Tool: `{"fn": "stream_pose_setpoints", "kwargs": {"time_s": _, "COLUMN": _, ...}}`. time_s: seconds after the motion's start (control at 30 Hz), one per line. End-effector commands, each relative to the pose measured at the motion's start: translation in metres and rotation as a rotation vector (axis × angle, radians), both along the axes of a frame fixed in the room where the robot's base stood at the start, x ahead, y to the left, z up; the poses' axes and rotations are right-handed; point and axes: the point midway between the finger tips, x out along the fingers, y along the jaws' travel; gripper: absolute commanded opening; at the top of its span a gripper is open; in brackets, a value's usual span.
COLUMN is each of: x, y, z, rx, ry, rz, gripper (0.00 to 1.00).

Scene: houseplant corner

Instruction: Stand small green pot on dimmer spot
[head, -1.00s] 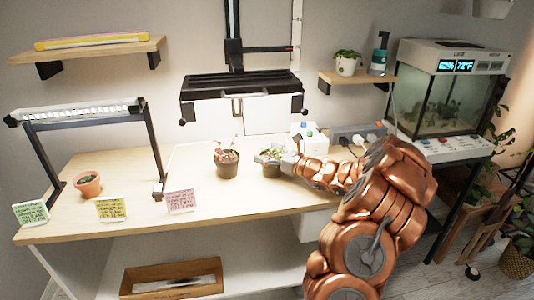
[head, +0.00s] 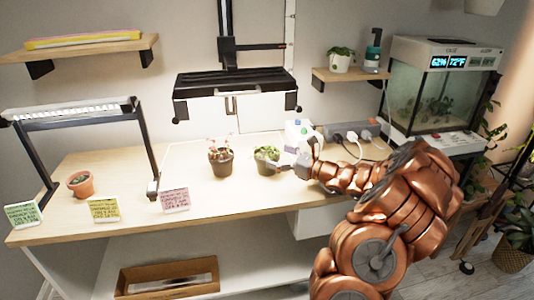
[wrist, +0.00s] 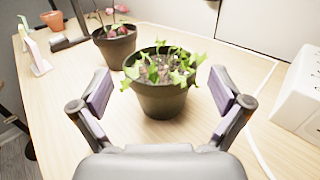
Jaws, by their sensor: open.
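A small dark pot with a green leafy plant (head: 266,168) stands upright on the wooden table (head: 110,165), right of a brown pot with a reddish plant (head: 221,163). Its body looks dark, not clearly green. My gripper (head: 288,168) is just right of it, open and apart from it. In the wrist view the leafy plant's pot (wrist: 163,100) stands ahead, between the lines of the two spread fingers of my gripper (wrist: 160,100), with nothing held. I cannot tell which spot is the dimmer one.
A black-framed light bar (head: 70,111) stands over the left side, with a terracotta pot (head: 80,184) under it. Green, yellow and pink cards (head: 175,200) line the front edge. A black lamp (head: 235,85) hangs above the middle. A white box (head: 299,134) and power strip (head: 350,131) lie behind.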

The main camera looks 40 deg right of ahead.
Motion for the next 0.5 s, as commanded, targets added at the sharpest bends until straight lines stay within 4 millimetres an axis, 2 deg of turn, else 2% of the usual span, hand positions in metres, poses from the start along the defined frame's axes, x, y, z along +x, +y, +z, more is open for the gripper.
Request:
{"fn": "stream_pose_setpoints", "kwargs": {"time_s": 0.1, "x": -0.019, "y": -0.009, "z": 0.0, "rx": 0.0, "ry": -0.001, "rz": -0.005, "gripper": 1.0}}
{"fn": "stream_pose_setpoints", "kwargs": {"time_s": 0.23, "x": -0.035, "y": -0.015, "z": -0.001, "rx": 0.0, "ry": 0.0, "rz": -0.004, "gripper": 1.0}}
{"fn": "stream_pose_setpoints", "kwargs": {"time_s": 0.5, "x": -0.049, "y": -0.02, "z": -0.001, "rx": 0.001, "ry": 0.001, "rz": -0.001, "gripper": 1.0}}
